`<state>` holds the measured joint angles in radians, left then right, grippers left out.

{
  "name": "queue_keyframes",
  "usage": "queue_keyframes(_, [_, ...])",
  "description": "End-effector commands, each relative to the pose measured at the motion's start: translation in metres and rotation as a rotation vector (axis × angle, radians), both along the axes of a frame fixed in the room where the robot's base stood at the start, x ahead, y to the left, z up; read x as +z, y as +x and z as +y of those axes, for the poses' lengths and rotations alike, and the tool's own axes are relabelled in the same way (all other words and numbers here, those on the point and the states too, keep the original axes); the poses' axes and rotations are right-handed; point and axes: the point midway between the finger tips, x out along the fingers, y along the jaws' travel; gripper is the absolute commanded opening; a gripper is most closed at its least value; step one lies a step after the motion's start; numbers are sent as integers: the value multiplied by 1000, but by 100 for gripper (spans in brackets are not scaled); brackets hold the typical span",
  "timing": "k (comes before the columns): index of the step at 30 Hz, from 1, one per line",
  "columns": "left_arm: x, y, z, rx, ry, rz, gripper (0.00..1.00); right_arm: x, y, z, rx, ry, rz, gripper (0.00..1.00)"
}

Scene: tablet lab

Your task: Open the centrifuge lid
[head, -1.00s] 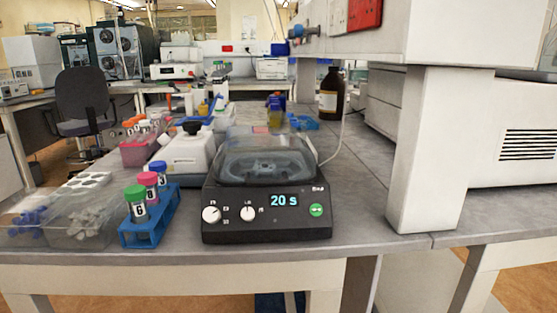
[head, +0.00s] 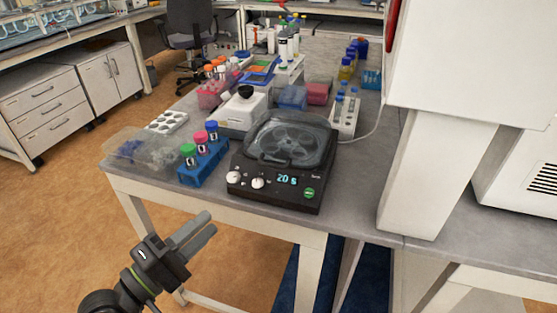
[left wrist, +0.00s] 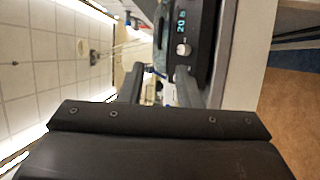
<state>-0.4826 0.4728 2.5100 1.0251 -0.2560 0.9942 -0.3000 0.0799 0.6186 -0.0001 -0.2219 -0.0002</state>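The centrifuge (head: 270,188) is a black box with a "20 s" display, two white knobs and a green button, near the front edge of the bench. Its see-through lid (head: 292,140) lies down over the rotor, with a handle at the front. In the left wrist view the centrifuge front (left wrist: 182,30) shows sideways beyond the fingers. My left gripper (head: 209,222) is in front of the bench, below and left of the centrifuge, touching nothing. The left wrist view shows its fingers (left wrist: 160,70) apart with nothing between them. My right gripper is out of view.
A blue rack (head: 203,170) with capped tubes stands left of the centrifuge, beside a clear bin (head: 130,150). A white device (head: 243,108) is behind it. A white rack (head: 345,115) with bottles is behind right. A thick white post (head: 435,175) stands to the right.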

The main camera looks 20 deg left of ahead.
Motion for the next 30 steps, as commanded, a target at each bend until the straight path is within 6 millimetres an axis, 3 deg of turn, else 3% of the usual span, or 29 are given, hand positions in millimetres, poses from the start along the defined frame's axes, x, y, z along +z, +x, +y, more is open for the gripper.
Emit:
queue_keyframes(17, [8,54,-24,4,-2,-8,31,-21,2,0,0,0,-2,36])
queue_keyframes(30, [22,121,-55,4,-4,-5,31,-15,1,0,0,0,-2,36])
